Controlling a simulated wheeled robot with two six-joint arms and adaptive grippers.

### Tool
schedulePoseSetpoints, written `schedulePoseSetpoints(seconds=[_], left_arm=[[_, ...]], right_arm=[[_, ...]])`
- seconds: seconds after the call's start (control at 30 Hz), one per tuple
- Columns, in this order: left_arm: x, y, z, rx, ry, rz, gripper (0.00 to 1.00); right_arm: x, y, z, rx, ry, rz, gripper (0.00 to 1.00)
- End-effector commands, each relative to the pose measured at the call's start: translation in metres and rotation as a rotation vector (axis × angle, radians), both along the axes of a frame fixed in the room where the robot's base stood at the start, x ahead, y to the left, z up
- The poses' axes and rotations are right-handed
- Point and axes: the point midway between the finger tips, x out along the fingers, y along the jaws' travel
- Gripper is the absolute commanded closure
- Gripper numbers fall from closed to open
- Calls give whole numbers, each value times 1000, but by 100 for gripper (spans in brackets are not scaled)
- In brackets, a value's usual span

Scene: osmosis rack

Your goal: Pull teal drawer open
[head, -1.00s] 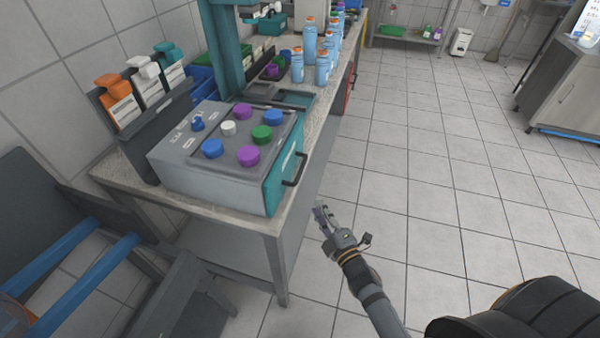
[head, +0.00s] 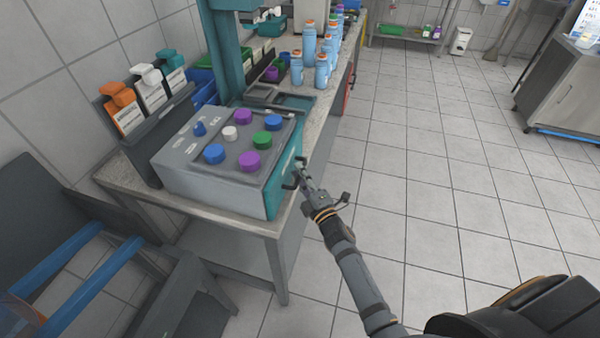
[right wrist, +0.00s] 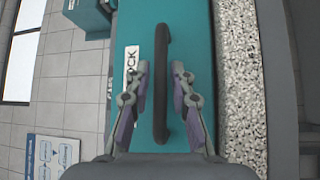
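The teal drawer front (head: 283,176) is on the right side of a grey box on the bench. It looks closed against the box. My right gripper (head: 300,179) is at the drawer front, partly covering the handle in the head view. In the right wrist view its fingers (right wrist: 160,88) are open, one on each side of the handle, with gaps between them and the bar. My left gripper is out of view.
The grey box (head: 205,190) has several coloured knobs on top. The speckled bench (head: 130,180) also holds blue bottles (head: 310,45) and a rack of labelled packs (head: 150,112). The tiled floor (head: 420,180) right of the bench is clear.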

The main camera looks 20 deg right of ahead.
Motion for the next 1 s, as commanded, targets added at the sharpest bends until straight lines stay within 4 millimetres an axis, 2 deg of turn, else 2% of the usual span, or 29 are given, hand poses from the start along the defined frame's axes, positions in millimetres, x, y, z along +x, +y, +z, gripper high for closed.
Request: schedulePoseSetpoints(seconds=[0.23, 0.4, 0.83, 1.0], left_arm=[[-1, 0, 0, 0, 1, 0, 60], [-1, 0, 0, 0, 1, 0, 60], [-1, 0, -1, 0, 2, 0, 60], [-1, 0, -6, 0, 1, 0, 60]], right_arm=[[1, 0, 0, 0, 1, 0, 78], [1, 0, 0, 0, 1, 0, 100], [0, -1, -1, 0, 1, 0, 100], [-8, -12, -3, -3, 1, 1, 100]])
